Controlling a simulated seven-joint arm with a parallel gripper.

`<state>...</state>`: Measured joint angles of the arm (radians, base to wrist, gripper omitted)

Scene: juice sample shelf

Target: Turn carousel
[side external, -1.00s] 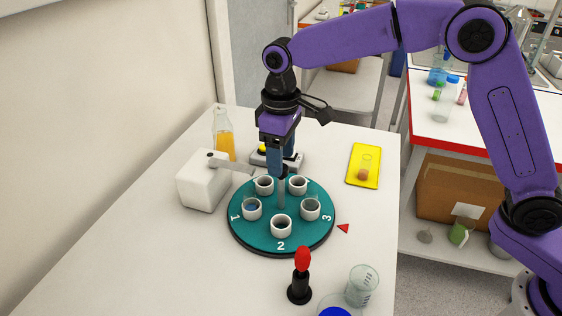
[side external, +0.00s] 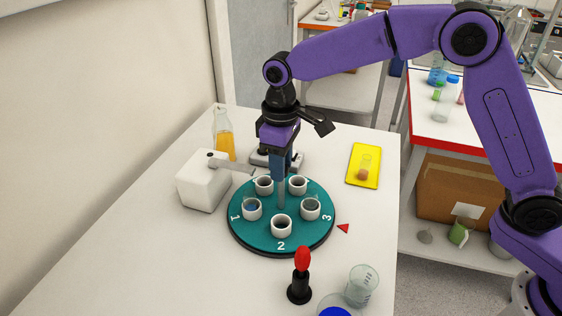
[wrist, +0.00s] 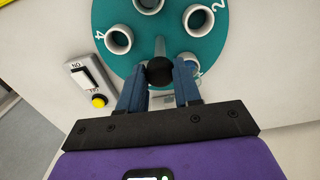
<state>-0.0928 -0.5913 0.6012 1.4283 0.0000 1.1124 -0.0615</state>
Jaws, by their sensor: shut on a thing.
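The teal carousel (side external: 262,232) is a round disc on the white table, with several white cup holders around it and numbers on its rim. In the side view, 1 is at the left, 2 at the front and 3 at the right, near a red triangle (side external: 343,228) on the table. A grey post (side external: 281,195) rises from its middle. In the wrist view the post's black knob (wrist: 160,70) sits between the blue fingers. My gripper (wrist: 160,84) points down over the carousel and is shut on this knob. The fingertips are small in the side view.
A white block (side external: 203,186) with a grey arm stands close to the carousel's left. Behind are a flask of orange liquid (side external: 223,135) and a switch box with a yellow button (wrist: 97,101). A yellow tray (side external: 363,180), red-topped stand (side external: 301,275) and beaker (side external: 364,284) are around it.

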